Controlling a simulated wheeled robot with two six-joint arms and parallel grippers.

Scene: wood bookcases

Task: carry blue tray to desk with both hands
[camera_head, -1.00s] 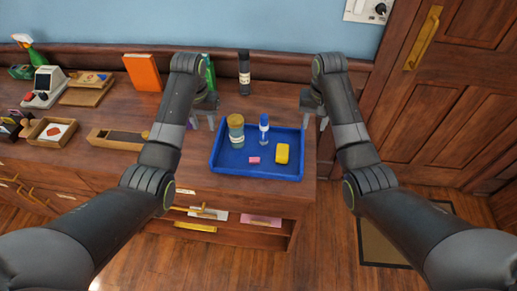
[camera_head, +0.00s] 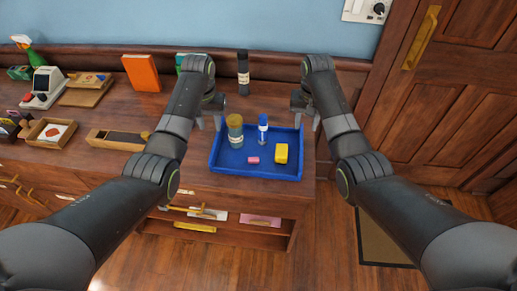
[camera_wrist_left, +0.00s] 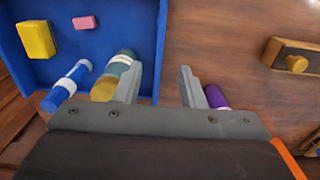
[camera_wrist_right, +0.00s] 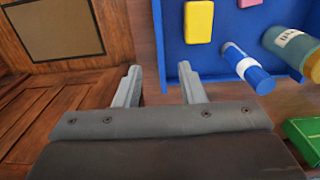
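The blue tray (camera_head: 228,160) sits on the wooden cabinet top near its right end. In it are a jar (camera_head: 235,133), a blue-and-white bottle (camera_head: 263,128), a pink block (camera_head: 253,160) and a yellow block (camera_head: 281,153). My left gripper (camera_head: 207,125) is open at the tray's left side; in the left wrist view its fingers (camera_wrist_left: 170,85) lie on either side of the tray wall's line. My right gripper (camera_head: 306,118) is open at the tray's right side; in the right wrist view its fingers (camera_wrist_right: 158,85) are either side of the tray's edge (camera_wrist_right: 162,60). Contact cannot be told.
A dark bottle (camera_head: 244,72) stands behind the tray. An orange book (camera_head: 141,72), a wooden box (camera_head: 118,139) and other items stand to the left. Open shelves with a pink item (camera_head: 261,221) are below. A door (camera_head: 450,110) is at right.

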